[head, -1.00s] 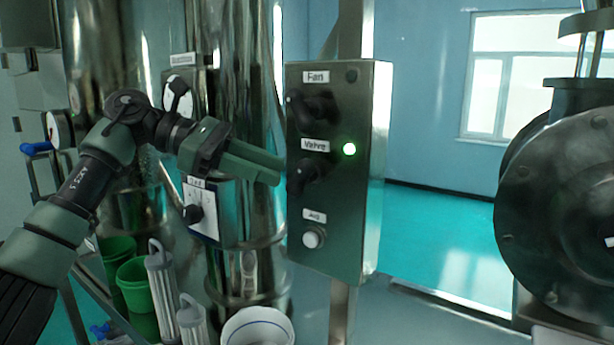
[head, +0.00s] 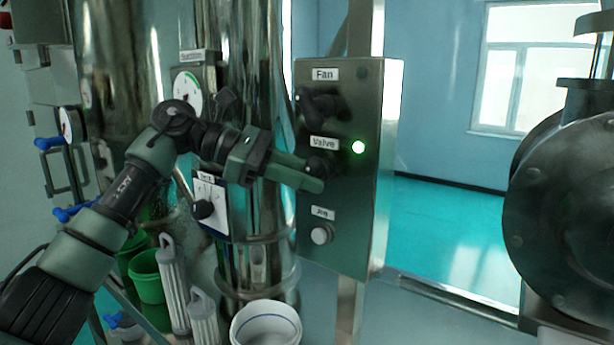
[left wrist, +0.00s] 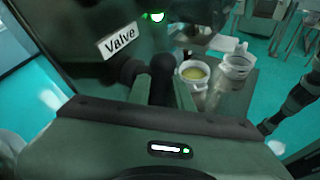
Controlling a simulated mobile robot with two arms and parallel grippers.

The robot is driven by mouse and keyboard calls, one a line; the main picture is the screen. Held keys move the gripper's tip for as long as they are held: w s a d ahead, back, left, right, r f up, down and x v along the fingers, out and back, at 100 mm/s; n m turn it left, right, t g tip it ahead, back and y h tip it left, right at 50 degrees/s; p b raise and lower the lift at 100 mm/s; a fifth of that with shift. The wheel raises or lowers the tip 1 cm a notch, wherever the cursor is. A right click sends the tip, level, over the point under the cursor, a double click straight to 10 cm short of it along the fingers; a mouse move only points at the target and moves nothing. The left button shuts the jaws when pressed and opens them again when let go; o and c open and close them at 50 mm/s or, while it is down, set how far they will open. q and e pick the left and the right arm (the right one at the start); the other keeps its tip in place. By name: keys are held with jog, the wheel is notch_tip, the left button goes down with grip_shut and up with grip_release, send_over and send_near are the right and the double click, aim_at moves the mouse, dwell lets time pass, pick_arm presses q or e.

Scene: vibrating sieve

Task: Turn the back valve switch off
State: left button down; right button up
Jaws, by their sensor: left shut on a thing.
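The control panel (head: 384,175) carries Fan, Valve and Jog labels. The black valve switch (head: 322,165) sits under the Valve label (head: 324,143), partly hidden by my left gripper (head: 316,183). The gripper's green fingers are closed on the switch, reaching it from the left. The left wrist view shows the dark switch (left wrist: 131,70) at the fingertips, just below its label; its exact angle is hard to tell. My right gripper is not in view.
The black Fan switch (head: 316,104) is just above, and the pale Jog button (head: 320,235) is below. A shiny steel column (head: 262,255) stands close on the left. White containers (head: 266,325) and green buckets (head: 146,279) are lower left.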

pick_arm(q)
jog(key=shift+f+n+g+h+b, duration=0.2)
jog(key=shift+n+h+b, duration=0.15)
jog(key=shift+h+b, duration=0.25)
jog(key=shift+f+n+g+h+b, duration=0.1)
jog(key=shift+n+g+h+b, duration=0.1)
jog(key=shift+n+h+b, duration=0.3)
jog(key=n+h+b, duration=0.3)
jog(key=h+b, duration=0.2)
jog(key=b, duration=0.2)
jog(key=shift+s+d, duration=0.1)
jog(key=shift+r+n+t+h+b, duration=0.25)
jog(key=shift+n+t+h+b, duration=0.45)
jog(key=shift+n+h+b, duration=0.45)
jog(key=shift+r+b, duration=0.15)
jog(key=shift+b, duration=0.2)
jog(key=shift+n, duration=0.3)
jog(key=shift+r+h, duration=0.2)
jog(key=shift+h, duration=0.05)
jog(key=c, duration=1.6)
grip_release()
jog(key=shift+o, duration=0.3)
jog(key=shift+f, duration=0.15)
jog(key=shift+d, duration=0.1)
